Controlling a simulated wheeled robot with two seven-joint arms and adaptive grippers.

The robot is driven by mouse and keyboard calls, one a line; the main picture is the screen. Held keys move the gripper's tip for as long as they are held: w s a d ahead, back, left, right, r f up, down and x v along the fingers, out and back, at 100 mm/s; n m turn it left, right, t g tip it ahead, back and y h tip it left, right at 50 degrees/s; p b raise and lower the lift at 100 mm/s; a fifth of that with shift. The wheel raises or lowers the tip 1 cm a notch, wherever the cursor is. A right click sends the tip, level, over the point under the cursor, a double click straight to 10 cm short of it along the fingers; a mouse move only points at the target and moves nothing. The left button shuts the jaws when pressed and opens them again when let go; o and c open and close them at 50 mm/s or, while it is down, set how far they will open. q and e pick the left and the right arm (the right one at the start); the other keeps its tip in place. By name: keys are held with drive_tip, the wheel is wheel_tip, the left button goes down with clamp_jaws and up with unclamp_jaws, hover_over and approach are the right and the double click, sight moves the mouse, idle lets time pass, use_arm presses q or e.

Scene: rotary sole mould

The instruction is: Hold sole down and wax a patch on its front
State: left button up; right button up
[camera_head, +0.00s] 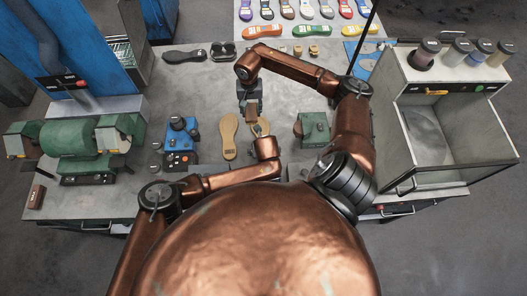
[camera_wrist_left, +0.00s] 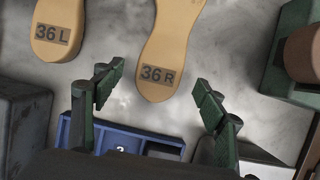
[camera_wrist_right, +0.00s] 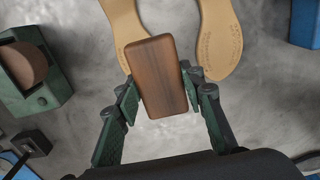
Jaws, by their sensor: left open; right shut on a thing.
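The right sole (camera_head: 263,128), marked 36 R in the left wrist view (camera_wrist_left: 172,45), lies flat on the grey table. My left arm partly covers it in the head view. The left sole (camera_head: 229,138), marked 36 L (camera_wrist_left: 57,25), lies beside it. My right gripper (camera_wrist_right: 160,95) is shut on a brown wax block (camera_wrist_right: 157,75), with the block over the far end of the right sole. I cannot tell whether it touches. My left gripper (camera_wrist_left: 158,88) is open and empty, its fingers on either side of the right sole's labelled end, apart from it.
A green fixture (camera_head: 313,129) stands right of the soles and a blue device (camera_head: 180,136) left. A blue tray (camera_wrist_left: 155,142) shows below the labelled end. A green grinder (camera_head: 75,138) stands left, a cabinet (camera_head: 445,140) right.

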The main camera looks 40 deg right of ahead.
use_arm(q)
drive_tip(key=shift+x, duration=1.45)
drive_tip(key=shift+c, duration=0.4)
drive_tip(key=c, duration=1.3)
use_arm(e)
drive_tip(key=shift+f, duration=3.5)
